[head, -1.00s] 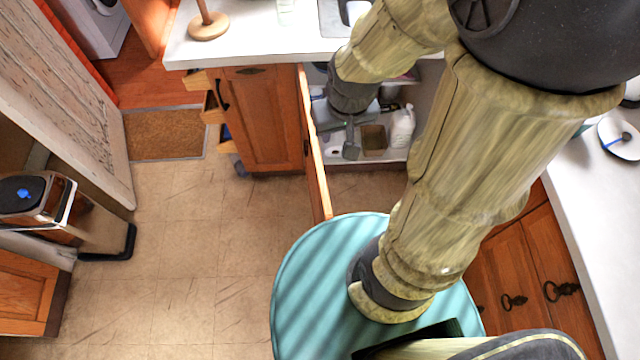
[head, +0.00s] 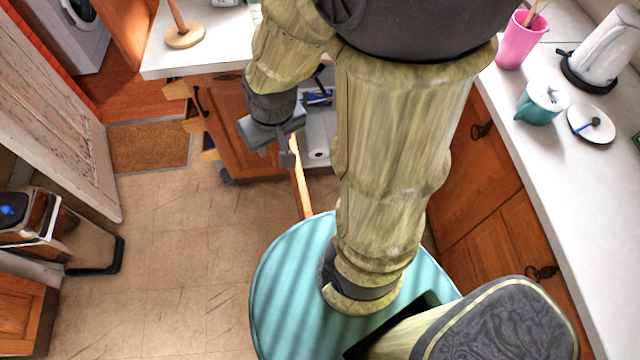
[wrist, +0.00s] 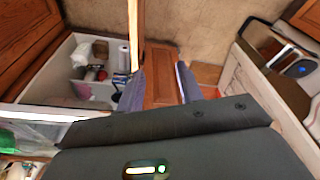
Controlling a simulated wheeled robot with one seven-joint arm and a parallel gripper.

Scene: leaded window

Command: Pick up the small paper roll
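A white paper roll (head: 318,135) lies in the open lower cabinet, its end with a dark hole facing me. In the wrist view a white roll (wrist: 123,52) shows in the cabinet left of the door edge. A shorter pale item (wrist: 100,48) stands beside it; I cannot tell whether that is a roll too. My gripper (head: 284,150) is just left of the roll in the head view, apart from it, near the open door. My arm hides much of the cabinet inside.
The open cabinet door (head: 301,190) stands edge-on close to my gripper. A blue item (wrist: 120,78) is close to the roll. The right counter (head: 560,150) holds a kettle (head: 600,50) and cups.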

